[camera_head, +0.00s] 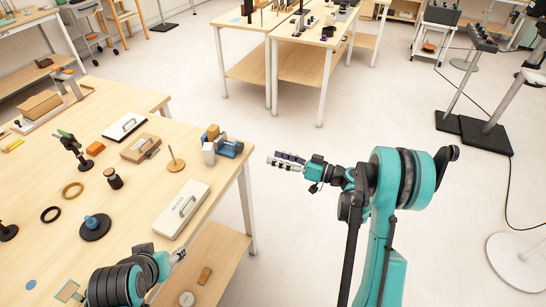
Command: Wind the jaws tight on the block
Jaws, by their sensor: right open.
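A small blue vise (231,149) stands near the right edge of the wooden table (120,205). A wooden block (212,132) shows at its left end, with a whitish piece (208,154) in front of it. I cannot tell how closely the jaws sit against the block. My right gripper (279,161) is to the right of the vise, out past the table edge, apart from it. It points left, open and empty. My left gripper (180,255) is at the front of the table, well away from the vise; its fingers are small and partly hidden.
A wooden box (140,148), a white box (124,127), dark jar (114,178) and rings (73,190) lie to the left. Open floor (300,240) is to the right.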

